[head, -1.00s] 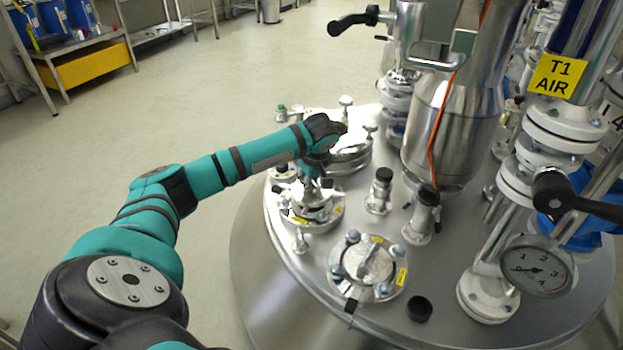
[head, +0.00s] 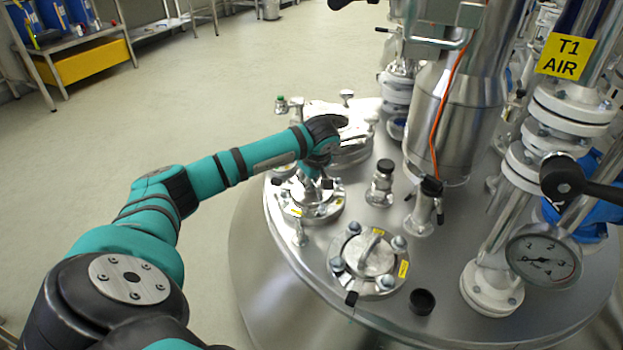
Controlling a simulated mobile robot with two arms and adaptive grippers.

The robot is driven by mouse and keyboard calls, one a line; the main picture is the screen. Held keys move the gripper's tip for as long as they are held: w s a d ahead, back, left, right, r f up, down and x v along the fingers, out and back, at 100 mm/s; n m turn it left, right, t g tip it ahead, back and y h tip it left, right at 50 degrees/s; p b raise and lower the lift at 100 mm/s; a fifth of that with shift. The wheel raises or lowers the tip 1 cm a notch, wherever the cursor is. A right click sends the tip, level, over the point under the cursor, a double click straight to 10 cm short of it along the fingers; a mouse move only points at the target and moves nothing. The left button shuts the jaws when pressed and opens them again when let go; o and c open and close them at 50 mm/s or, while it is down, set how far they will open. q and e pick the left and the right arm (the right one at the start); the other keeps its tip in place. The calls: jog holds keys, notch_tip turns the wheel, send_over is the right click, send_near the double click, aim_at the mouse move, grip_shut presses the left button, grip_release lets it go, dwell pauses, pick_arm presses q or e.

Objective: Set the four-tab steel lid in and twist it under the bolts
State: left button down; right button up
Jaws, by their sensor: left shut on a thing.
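My left gripper (head: 308,193) points down at the port flange (head: 322,214) near the left edge of the vessel top. It is shut on a shiny steel part, the lid (head: 308,201), which sits at or just above the flange. My wrist and fingers hide much of it. I cannot tell whether its tabs are under the bolts. White rim and bolts show around it. My right gripper is not in view.
A second port with a closed lid (head: 367,254), bar handle and bolts stands nearer me. A black cap (head: 422,301), short valve fittings (head: 380,183), a pressure gauge (head: 543,257) and a steel column (head: 443,120) crowd the right. Open floor lies left.

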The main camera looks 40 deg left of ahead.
pick_arm(q)
jog(key=shift+d+r+n+g+p, duration=0.15)
jog(key=shift+n+g+p, duration=0.45)
jog(key=shift+n, duration=0.6)
jog(key=shift+n+y+p, duration=0.3)
jog(key=shift+n+p, duration=0.1)
jog(key=shift+n, duration=0.4)
jog(key=c, duration=1.8)
grip_release()
jog(key=shift+g, duration=0.3)
jog(key=o, duration=0.5)
jog(key=shift+o, duration=0.2)
jog(key=shift+f, duration=0.2)
